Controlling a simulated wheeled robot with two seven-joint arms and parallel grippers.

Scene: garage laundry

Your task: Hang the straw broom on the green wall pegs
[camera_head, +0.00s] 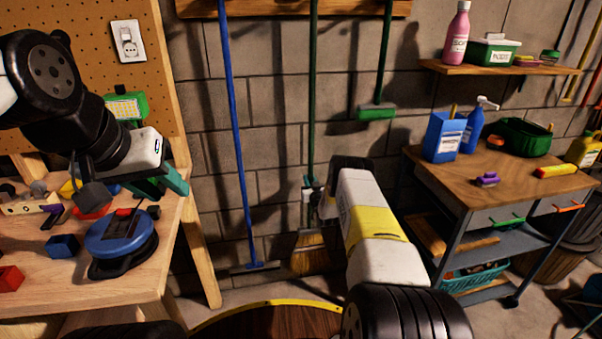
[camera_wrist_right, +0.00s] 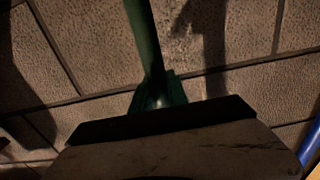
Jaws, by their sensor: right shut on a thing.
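The straw broom has a long green handle (camera_head: 313,90) and a tan straw head (camera_head: 310,254). It stands upright in front of the block wall in the head view. My right gripper (camera_head: 324,196) is shut on the lower handle, just above the straw; my arm partly covers this spot. In the right wrist view the green handle (camera_wrist_right: 146,40) rises from behind the dark gripper edge. A wooden rail (camera_head: 290,8) crosses the top of the head view; I cannot make out the green pegs. My left gripper (camera_head: 95,194) is over the workbench, its jaws unclear.
A blue-handled tool (camera_head: 236,130) hangs left of the broom, and a green-headed brush (camera_head: 377,112) to its right. The workbench (camera_head: 130,290) with tools is at left. A wooden-topped cart (camera_head: 530,178) and a shelf (camera_head: 500,66) stand right. A round wooden top (camera_head: 265,322) is in front.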

